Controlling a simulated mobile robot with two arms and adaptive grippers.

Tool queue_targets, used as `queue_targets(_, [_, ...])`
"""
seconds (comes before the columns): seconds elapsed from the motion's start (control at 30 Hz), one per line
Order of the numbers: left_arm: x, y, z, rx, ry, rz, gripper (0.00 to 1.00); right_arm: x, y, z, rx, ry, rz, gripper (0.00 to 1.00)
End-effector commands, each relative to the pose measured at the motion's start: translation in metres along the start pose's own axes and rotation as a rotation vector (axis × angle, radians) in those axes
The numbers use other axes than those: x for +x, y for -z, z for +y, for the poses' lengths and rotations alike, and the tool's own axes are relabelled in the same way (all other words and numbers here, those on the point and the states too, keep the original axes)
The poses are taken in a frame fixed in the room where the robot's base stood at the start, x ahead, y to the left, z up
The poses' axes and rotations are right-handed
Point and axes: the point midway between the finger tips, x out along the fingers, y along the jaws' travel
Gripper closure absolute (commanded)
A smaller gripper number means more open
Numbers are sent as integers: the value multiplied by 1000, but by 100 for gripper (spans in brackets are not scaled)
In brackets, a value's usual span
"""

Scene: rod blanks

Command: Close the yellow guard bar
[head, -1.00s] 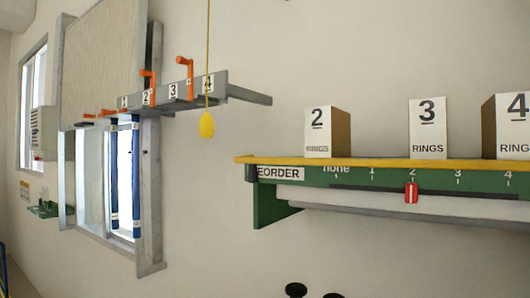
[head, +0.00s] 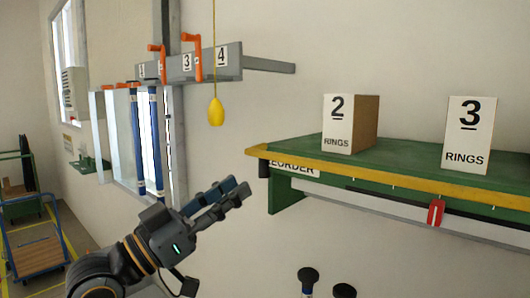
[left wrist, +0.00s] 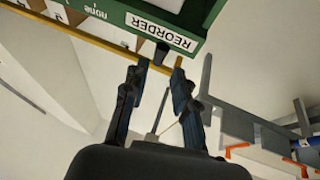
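A long yellow bar (head: 400,182) runs along the front edge of the green shelf (head: 285,195) at the right. It also crosses the upper left of the left wrist view (left wrist: 85,38). I cannot tell from these frames whether it is open or closed. My left gripper (head: 236,189) is in front of the shelf's left end, a little below it in the head view. In the left wrist view its two fingers (left wrist: 158,76) stand apart with nothing between them, near the bar's end and the REORDER label (left wrist: 160,32). My right gripper is not in view.
White-faced boxes marked 2 (head: 338,125) and 3 (head: 468,133) stand on the shelf. A red slider (head: 436,212) is on its front. A yellow pull (head: 215,111) hangs on a cord. A grey rail with orange hooks (head: 197,58) is at the left. Two dark knobs show below (head: 308,276).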

Motion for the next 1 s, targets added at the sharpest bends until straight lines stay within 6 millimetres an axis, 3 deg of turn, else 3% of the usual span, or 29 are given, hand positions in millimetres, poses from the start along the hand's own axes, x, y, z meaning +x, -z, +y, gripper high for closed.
queue_targets(0.03, [15, 7, 0, -6, -1, 2, 72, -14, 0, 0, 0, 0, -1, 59])
queue_targets(0.1, [30, 6, 0, -6, -2, 0, 72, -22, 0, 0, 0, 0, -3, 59])
queue_targets(0.33, [66, 3, -1, -4, 1, 0, 72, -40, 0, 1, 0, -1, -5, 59])
queue_targets(0.5, [77, 1, -1, -1, 1, 0, 72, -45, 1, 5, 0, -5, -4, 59])
queue_targets(0.8, [78, -1, -1, 0, 2, -1, 72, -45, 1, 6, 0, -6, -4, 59])
queue_targets(0.93, [78, -1, -1, 0, 2, -1, 97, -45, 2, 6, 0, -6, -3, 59])
queue_targets(1.0, [78, -1, -1, 0, 2, -1, 100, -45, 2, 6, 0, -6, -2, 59])
